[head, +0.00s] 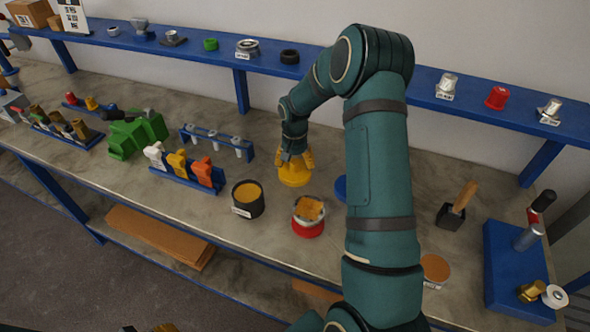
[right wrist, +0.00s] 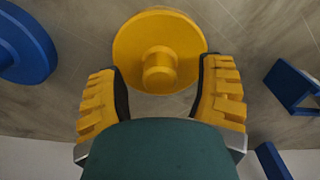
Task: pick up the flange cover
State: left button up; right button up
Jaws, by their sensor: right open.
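The flange cover (head: 294,178) is a yellow disc with a round raised knob in its middle. It lies flat on the workbench, and it shows large in the right wrist view (right wrist: 160,50). My right gripper (head: 295,158) is directly above it, pointing down. Its yellow ribbed fingers (right wrist: 163,85) are open and spread to either side of the knob, with visible gaps and nothing held. A small yellow and dark fragment at the bottom edge of the head view may be part of my left gripper; its jaws cannot be made out.
A red vessel (head: 308,227) with a tan top stands in front of the cover, and a black vessel (head: 247,205) to the left. A blue round part (head: 341,188) lies to the right, partly behind my arm. A blue shelf (head: 215,52) runs along the back wall.

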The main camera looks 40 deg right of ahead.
jog(key=shift+f, duration=0.85)
grip_shut()
